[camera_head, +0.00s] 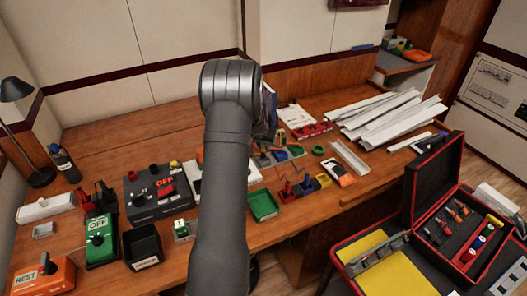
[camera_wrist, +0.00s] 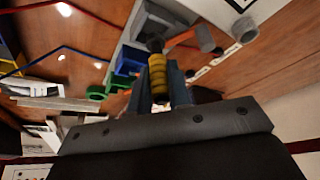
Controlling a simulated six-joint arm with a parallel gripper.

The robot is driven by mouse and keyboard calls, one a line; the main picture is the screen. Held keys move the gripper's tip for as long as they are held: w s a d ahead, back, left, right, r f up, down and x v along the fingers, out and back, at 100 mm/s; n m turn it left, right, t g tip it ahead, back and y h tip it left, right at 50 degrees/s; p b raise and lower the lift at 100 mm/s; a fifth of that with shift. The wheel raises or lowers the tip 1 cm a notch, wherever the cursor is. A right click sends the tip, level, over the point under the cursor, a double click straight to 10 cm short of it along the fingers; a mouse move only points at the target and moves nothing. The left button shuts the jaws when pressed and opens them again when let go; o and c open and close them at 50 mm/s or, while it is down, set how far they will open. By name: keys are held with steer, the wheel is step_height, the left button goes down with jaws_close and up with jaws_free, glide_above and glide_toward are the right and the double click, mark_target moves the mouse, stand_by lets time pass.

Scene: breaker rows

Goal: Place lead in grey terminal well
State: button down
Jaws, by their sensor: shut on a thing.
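In the wrist view my gripper (camera_wrist: 158,85) is shut on a ribbed yellow lead end (camera_wrist: 157,72) with a dark tip pointing away from the jaws. I cannot make out the rest of the lead. A grey round fitting (camera_wrist: 205,38) stands right of the tip; I cannot tell whether it is the grey terminal well.
White channels (camera_head: 385,115) lie at the back right. A black OFF box (camera_head: 157,193) and green OFF box (camera_head: 100,241) stand left.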

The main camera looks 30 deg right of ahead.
mark_target(263, 148)
steer(key=shift+f, duration=1.4)
steer(key=shift+f, duration=0.1)
steer(key=c, duration=1.3)
jaws_free()
steer(key=shift+c, duration=0.2)
steer(key=v, duration=1.2)
